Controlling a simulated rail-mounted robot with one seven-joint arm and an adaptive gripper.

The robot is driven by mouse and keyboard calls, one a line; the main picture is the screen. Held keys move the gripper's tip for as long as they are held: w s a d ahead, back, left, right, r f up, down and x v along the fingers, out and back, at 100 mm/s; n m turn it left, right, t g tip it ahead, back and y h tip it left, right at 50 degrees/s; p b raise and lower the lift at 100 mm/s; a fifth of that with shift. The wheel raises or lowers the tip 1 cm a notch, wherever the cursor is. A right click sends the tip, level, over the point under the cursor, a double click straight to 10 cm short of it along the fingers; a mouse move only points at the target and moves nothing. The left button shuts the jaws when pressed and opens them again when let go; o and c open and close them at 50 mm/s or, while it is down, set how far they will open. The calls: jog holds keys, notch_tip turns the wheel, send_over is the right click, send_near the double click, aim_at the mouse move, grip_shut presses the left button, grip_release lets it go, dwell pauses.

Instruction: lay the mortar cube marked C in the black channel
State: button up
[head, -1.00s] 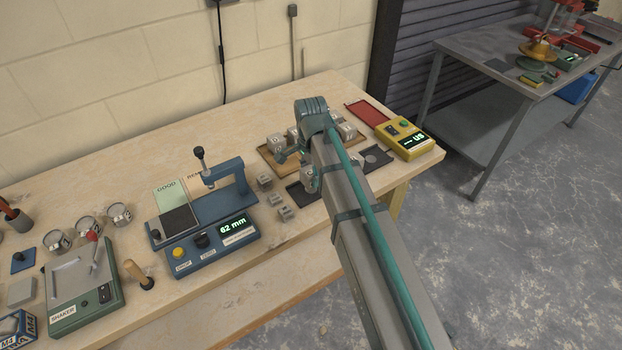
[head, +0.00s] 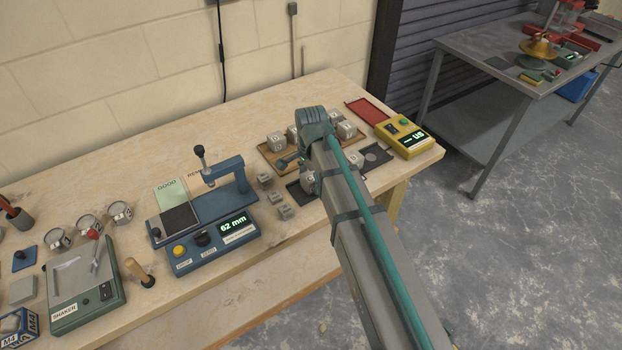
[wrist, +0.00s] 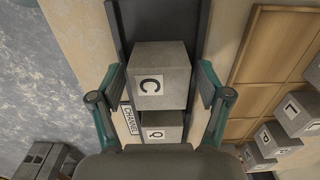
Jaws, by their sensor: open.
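The mortar cube marked C (wrist: 160,75) is in the wrist view, over the black channel (wrist: 158,22) and in line with it. It looks set down there, but its underside is hidden. My gripper (wrist: 160,84) is open around it, one finger on each side, with gaps visible. A cube marked Q (wrist: 162,126) sits in line behind C along the channel, partly covered by it. A CHANNEL label (wrist: 130,118) lies on the left. In the head view my arm hides much of the black channel (head: 297,193).
A wooden tray (wrist: 262,62) with several lettered cubes stands close on the right in the wrist view. In the head view, small grey blocks (head: 268,197) and a blue gauge (head: 205,225) are to the left. A yellow box (head: 404,138) and red tray (head: 366,111) are to the right.

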aim_at(312, 176)
notch_tip(312, 176, up, 12)
jog(key=b, duration=0.2)
jog(key=shift+r, duration=0.15)
dwell(0.5)
jog(key=shift+d, duration=0.1)
